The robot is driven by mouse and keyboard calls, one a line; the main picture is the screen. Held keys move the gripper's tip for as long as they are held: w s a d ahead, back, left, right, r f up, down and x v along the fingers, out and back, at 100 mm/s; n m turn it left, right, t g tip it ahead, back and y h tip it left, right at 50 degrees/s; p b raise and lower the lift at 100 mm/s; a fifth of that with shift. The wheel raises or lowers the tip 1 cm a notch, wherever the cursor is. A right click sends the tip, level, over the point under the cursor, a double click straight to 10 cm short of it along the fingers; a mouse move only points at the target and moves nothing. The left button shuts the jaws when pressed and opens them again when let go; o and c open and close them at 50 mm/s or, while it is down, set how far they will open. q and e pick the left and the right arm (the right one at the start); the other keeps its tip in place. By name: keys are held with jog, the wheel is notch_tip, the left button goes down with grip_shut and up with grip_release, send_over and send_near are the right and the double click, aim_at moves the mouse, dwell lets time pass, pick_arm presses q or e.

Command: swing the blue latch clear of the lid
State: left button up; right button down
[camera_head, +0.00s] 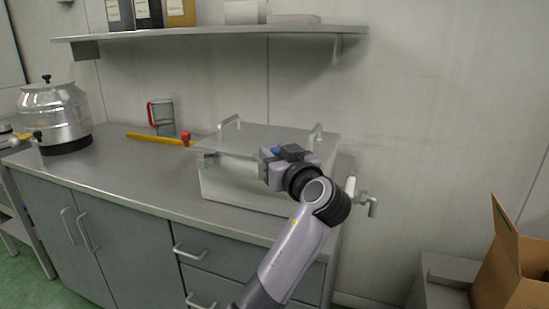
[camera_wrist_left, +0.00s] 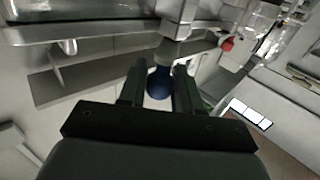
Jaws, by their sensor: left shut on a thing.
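A pale box-shaped tank (camera_head: 228,184) with a flat metal lid (camera_head: 262,138) stands on the counter; the lid lies on it and has two bar handles. My left gripper (camera_head: 280,153) is at the tank's front edge, shut on the blue latch (camera_head: 274,151). In the left wrist view, the blue knob of the latch (camera_wrist_left: 158,85) sits between the two dark fingers of the gripper (camera_wrist_left: 158,82), with a grey metal stem beyond it. My gripper hides most of the latch in the head view, so I cannot tell its exact angle to the lid.
A tap (camera_head: 366,198) sticks out at the tank's right. A yellow bar with a red end (camera_head: 160,139), a red-handled jug (camera_head: 161,115) and a steel vessel (camera_head: 56,115) stand to the left. A shelf (camera_head: 210,32) hangs above. An open cardboard box (camera_head: 510,265) is at lower right.

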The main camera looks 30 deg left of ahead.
pick_arm(q)
jog(key=shift+w+d+f+n+g+y+b, duration=0.1)
jog(key=shift+w+f+n+g+y+b, duration=0.15)
jog(key=shift+n+g+y+b, duration=0.35)
jog(key=n+g+b, duration=0.1)
jog(key=g+y+b, duration=0.1)
jog(key=g, duration=0.1)
jog(key=shift+w+r+n, duration=0.1)
jog(key=shift+w+n, duration=0.25)
jog(key=shift+n, duration=0.05)
jog(key=shift+w+r+n+g+y+b, duration=0.1)
jog(key=shift+w+n+g+y+b, duration=0.2)
jog(key=shift+n+g+b, duration=0.8)
jog(key=shift+w+r+n+g+y+b, duration=0.15)
jog(key=shift+w+n+g, duration=0.4)
jog(key=shift+g, duration=1.15)
pick_arm(e)
jog(key=shift+w+a+f, duration=0.1)
jog(key=shift+a+f, duration=0.05)
jog(key=shift+f, duration=0.55)
jog(key=shift+w+a+f, duration=0.15)
jog(key=shift+f, duration=0.5)
jog(key=shift+w+a+f, duration=0.1)
jog(key=shift+a+f, duration=0.05)
jog(key=shift+f, duration=0.55)
pick_arm(q)
jog(key=shift+n+g, duration=0.45)
jog(key=shift+g, duration=0.05)
pick_arm(e)
jog(key=shift+f, duration=0.1)
